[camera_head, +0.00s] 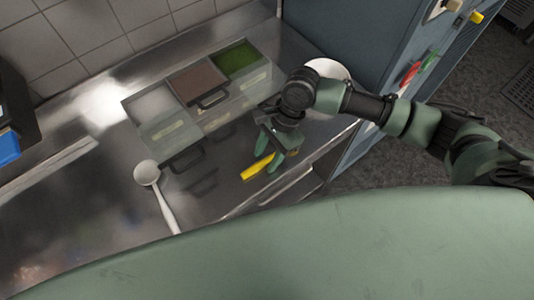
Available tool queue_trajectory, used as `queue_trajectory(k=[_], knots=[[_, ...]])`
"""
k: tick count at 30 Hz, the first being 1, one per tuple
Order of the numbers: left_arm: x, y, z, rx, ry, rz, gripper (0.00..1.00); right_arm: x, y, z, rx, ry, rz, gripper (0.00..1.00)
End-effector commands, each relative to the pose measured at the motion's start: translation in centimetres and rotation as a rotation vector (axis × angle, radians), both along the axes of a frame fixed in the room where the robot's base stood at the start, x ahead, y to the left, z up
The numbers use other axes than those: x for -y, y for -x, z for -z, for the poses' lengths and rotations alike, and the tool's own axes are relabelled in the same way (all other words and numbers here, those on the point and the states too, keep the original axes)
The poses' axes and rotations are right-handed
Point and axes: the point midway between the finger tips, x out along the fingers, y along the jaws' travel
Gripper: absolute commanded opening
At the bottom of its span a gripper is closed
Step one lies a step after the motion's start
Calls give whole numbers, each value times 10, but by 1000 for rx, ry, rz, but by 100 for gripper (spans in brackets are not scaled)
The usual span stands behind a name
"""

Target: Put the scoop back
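My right gripper (269,156) hangs over the front right of the steel counter, its green fingers spread apart. A yellow object (256,168) lies at its fingertips, partly hidden by them. It may be a handle; I cannot tell whether it is a scoop or whether the fingers touch it. A white long-handled ladle or scoop (147,173) lies on the counter to the left, clear of the gripper. Clear bins hold white (155,106), brown (194,80) and green (239,58) contents. Black handles (213,99) show at their fronts. My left gripper is not in view.
A round white item (328,68) shows partly behind my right wrist. A blue-grey cabinet (345,35) bounds the counter on the right, a tiled wall (95,35) at the back. The counter's left part is mostly clear. A dark item with blue (9,147) sits at the left edge.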

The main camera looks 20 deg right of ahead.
Motion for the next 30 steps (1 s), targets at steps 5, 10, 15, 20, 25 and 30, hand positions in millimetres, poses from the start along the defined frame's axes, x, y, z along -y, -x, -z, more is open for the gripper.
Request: queue_trajectory(k=[5,10,15,20,25,30], knots=[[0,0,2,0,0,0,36,2,-1,-5,1,2,1,43],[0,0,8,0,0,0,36,11,-5,-30,6,0,1,43],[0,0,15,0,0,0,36,24,-10,-65,5,-1,2,43],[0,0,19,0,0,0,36,35,-13,-93,4,0,1,43],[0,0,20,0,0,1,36,40,-14,-110,2,0,1,43],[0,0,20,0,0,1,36,42,-14,-114,0,0,1,43]])
